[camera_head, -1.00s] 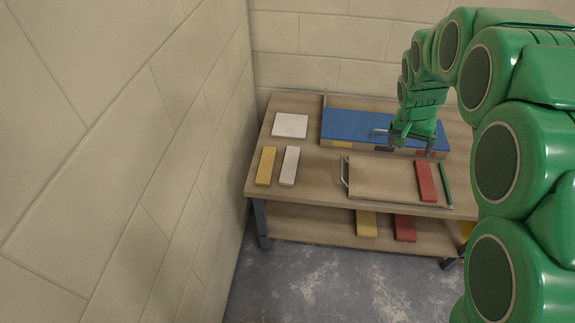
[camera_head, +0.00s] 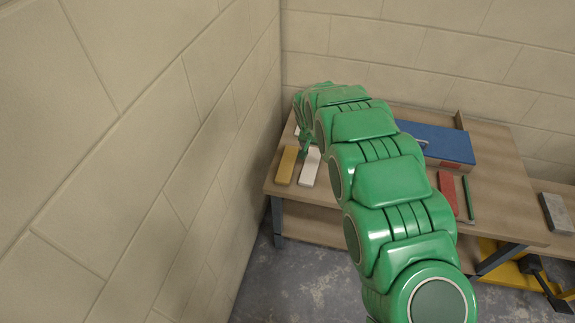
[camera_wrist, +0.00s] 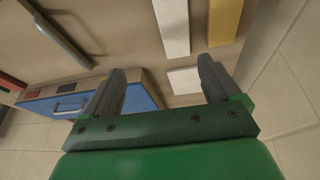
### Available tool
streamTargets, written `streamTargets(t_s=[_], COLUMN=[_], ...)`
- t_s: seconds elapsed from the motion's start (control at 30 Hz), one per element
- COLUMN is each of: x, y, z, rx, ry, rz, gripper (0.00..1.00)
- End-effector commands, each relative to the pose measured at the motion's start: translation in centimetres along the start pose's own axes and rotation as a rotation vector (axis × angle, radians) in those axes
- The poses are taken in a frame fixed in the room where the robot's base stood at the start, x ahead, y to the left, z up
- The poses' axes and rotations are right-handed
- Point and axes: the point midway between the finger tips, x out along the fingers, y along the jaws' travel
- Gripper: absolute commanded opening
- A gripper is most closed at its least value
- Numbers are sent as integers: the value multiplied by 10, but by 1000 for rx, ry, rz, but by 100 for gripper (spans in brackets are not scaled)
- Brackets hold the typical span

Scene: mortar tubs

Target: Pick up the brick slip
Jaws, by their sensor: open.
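Several flat, brick-slip-like pieces lie on the wooden bench. A yellow slip (camera_head: 286,165) and a white slip (camera_head: 310,167) lie side by side at the left end. A red slip (camera_head: 447,192) lies farther right. My gripper (camera_wrist: 160,76) is open and empty. In the wrist view, the white slip (camera_wrist: 172,25) and yellow slip (camera_wrist: 225,20) are beyond its fingertips, apart from them. A white square tile (camera_wrist: 184,80) shows between the fingers. In the head view, my gripper is over the bench's left end, mostly hidden by my arm.
A blue-topped box (camera_head: 437,144) with a handle stands at the back of the bench (camera_head: 510,200). A green bar (camera_head: 467,198) lies beside the red slip. A grey block (camera_head: 556,213) is at the right. The block wall (camera_head: 170,150) runs close to the bench's left end.

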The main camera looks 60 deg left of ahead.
Motion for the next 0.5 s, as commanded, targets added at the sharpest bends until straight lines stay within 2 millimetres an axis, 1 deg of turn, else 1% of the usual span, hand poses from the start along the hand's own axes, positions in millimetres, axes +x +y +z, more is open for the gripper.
streamTargets(t_s=[0.03, 0.1, 0.2, 0.33, 0.4, 0.5], x=[11, 21, 34, 43, 47, 50], y=[-21, -46, -77, -104, -112, -116], z=[8, 16, 26, 34, 38, 40], rx=[-15, -32, -49, -65, -69, -70], ry=[2, 10, 21, 33, 35, 36], rz=[-12, -28, -50, -71, -77, -81], gripper=[90, 90, 90, 90, 90, 90])
